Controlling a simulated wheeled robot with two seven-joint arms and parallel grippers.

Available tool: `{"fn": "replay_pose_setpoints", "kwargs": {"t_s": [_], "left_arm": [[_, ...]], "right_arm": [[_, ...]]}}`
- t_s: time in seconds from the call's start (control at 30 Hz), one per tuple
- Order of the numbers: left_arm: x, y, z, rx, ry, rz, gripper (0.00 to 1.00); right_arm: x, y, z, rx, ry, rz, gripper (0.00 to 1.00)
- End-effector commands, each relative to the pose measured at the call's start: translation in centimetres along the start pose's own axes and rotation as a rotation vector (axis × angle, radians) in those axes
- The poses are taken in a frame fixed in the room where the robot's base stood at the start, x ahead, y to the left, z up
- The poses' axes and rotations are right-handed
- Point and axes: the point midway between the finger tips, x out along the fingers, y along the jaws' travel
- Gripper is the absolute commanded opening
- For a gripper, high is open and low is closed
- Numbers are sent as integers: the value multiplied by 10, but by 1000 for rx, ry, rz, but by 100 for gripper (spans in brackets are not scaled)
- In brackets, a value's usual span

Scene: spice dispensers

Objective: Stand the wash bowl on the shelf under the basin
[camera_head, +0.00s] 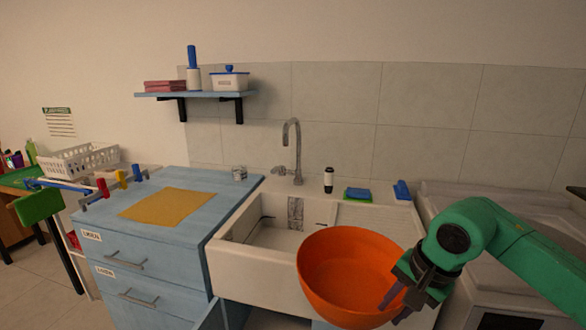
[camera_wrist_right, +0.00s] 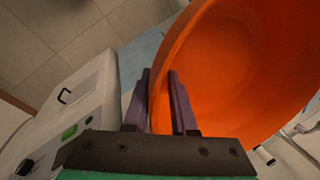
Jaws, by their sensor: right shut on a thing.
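The orange wash bowl (camera_head: 337,272) is held in front of the white basin (camera_head: 245,259) in the head view, tilted with its open side toward the camera. My right gripper (camera_head: 390,300) is shut on the bowl's right rim. In the right wrist view the bowl (camera_wrist_right: 235,70) fills the right side, its wall between the two fingers of the gripper (camera_wrist_right: 160,100). The bowl covers part of the basin's front. The shelf under the basin cannot be made out. My left gripper is not in view.
A blue drawer cabinet (camera_head: 150,285) with a yellow cloth (camera_head: 167,205) stands left of the basin. A tap (camera_head: 293,150) rises behind the basin. A white appliance with a green button (camera_wrist_right: 69,131) is close to my right gripper. A wall shelf (camera_head: 195,94) hangs above.

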Motion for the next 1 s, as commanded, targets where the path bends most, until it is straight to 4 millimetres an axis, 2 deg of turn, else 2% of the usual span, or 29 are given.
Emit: {"fn": "replay_pose_setpoints", "kwargs": {"t_s": [0.03,0.1,0.2,0.5,0.7,0.9,1.0], "left_arm": [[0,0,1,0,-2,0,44],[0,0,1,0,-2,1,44],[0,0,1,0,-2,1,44],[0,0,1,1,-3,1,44],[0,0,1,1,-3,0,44],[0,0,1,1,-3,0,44],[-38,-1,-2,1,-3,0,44]], "right_arm": [[23,17,9,-96,-38,10,0],[52,36,22,-254,-87,10,0],[85,56,36,-441,-144,6,0],[154,99,65,-820,-258,3,0],[152,93,67,-833,-256,-3,0],[152,97,64,-812,-255,0,0],[114,84,62,-813,-248,1,0]]}}
